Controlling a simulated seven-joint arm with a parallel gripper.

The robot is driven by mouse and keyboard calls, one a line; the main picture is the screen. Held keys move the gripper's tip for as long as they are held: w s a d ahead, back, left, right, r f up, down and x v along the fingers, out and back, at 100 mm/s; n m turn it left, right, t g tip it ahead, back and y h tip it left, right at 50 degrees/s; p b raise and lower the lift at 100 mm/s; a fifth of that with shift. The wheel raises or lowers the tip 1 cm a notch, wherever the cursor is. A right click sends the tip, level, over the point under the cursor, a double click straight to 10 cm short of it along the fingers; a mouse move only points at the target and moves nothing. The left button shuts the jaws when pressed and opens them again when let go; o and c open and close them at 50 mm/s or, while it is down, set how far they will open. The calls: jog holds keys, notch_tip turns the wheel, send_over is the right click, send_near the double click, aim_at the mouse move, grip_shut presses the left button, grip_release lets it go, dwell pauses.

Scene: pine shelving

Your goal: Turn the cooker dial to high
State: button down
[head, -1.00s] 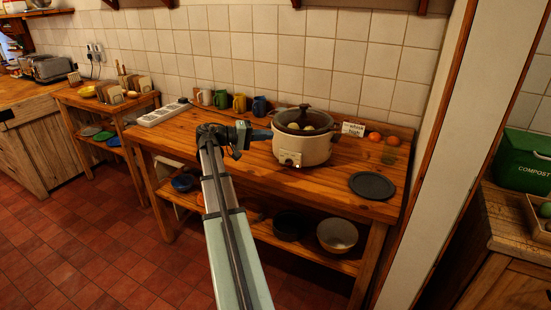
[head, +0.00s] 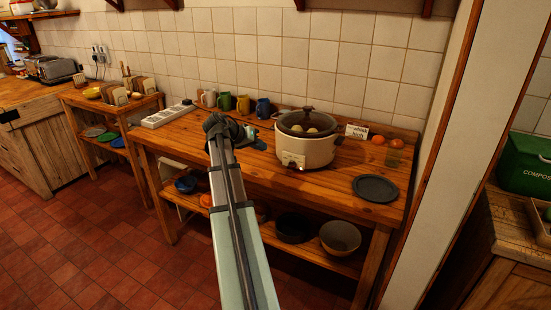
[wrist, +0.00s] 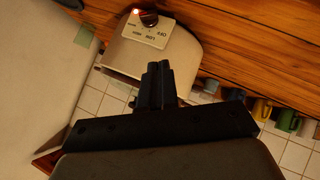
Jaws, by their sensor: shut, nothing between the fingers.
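The cooker (head: 318,152) is a cream pot with a dark-rimmed glass lid, standing on the pine worktop. Pale round items show through the lid. Its dark dial (wrist: 149,18) sits on a pale plate marked with settings, including OFF and LOW, beside a lit red lamp (wrist: 136,11). The dial plate also shows small on the cooker's front in the head view (head: 292,160). I cannot tell where the dial points. My gripper (wrist: 158,70) is shut and empty, apart from the dial. In the head view it is left of the cooker, partly hidden by my arm.
A small card (head: 356,131), its lower word apparently "high", stands behind the cooker. Several mugs (head: 243,104) and a white power strip (head: 168,116) are at the back left. A dark plate (head: 375,188) lies at right. Bare worktop lies in front of the cooker.

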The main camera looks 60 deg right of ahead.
send_over(281, 174)
jog(key=w, duration=0.2)
jog(key=f, duration=0.5)
jog(key=shift+a+f, duration=0.3)
jog(key=s+f, duration=0.1)
jog(key=f, duration=0.1)
jog(key=shift+s+d+f, duration=0.15)
jog(key=shift+s+f, duration=0.2)
jog(key=shift+s, duration=0.05)
jog(key=shift+s+f, duration=0.3)
jog(key=shift+f, duration=0.25)
jog(key=shift+f, duration=0.1)
jog(key=shift+f+n+g, duration=0.6)
jog(key=shift+f+g, duration=0.1)
jog(key=shift+g, duration=0.3)
jog(key=n+g, duration=0.1)
jog(key=f+g+h, duration=0.1)
jog(key=shift+s+d+n+g, duration=0.1)
jog(key=shift+n+g, duration=0.3)
jog(key=shift+f, duration=0.1)
